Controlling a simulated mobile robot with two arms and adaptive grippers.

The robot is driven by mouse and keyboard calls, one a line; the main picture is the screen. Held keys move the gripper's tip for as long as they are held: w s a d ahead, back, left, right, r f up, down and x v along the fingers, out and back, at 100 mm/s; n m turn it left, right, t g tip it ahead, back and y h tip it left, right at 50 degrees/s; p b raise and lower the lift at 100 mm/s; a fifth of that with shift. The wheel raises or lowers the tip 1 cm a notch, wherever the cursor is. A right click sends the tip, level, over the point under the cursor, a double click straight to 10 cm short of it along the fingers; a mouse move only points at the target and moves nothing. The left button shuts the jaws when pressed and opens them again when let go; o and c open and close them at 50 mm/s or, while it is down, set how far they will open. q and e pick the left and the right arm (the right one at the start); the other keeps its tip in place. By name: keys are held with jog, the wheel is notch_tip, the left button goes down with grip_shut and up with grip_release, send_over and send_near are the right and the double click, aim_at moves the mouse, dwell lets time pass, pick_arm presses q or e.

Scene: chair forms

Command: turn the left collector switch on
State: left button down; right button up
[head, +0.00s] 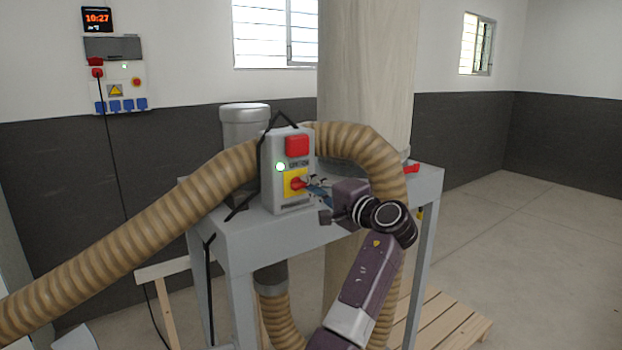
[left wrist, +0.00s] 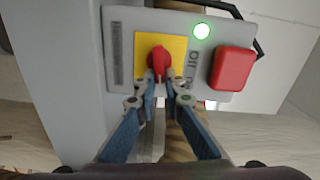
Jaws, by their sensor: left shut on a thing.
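The collector's grey switch box (head: 287,200) stands on the metal frame's top in the head view. It has a red rotary switch (head: 297,183) on a yellow plate, a lit green lamp (head: 280,167) and a red square button (head: 298,145). My left gripper (head: 310,186) reaches the switch from the right. In the left wrist view its blue fingers (left wrist: 162,84) are shut on the red switch (left wrist: 157,62), one on each side of its lower end. The lamp (left wrist: 202,31) is lit green there too. The fingers partly hide the switch. My right gripper is not in view.
A ribbed tan hose (head: 130,235) arches behind the box and down beside my arm. A pale filter bag (head: 366,80) rises behind the metal frame (head: 431,190). A wooden pallet (head: 450,325) lies at right. The floor (head: 540,210) beyond is clear.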

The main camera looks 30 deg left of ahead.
pick_arm(q)
jog(key=shift+m+p, duration=0.35)
jog(key=shift+m, duration=0.45)
jog(key=shift+f, duration=0.1)
jog(key=c, duration=2)
grip_release()
jog(key=shift+f, duration=0.1)
jog(key=v, duration=1.2)
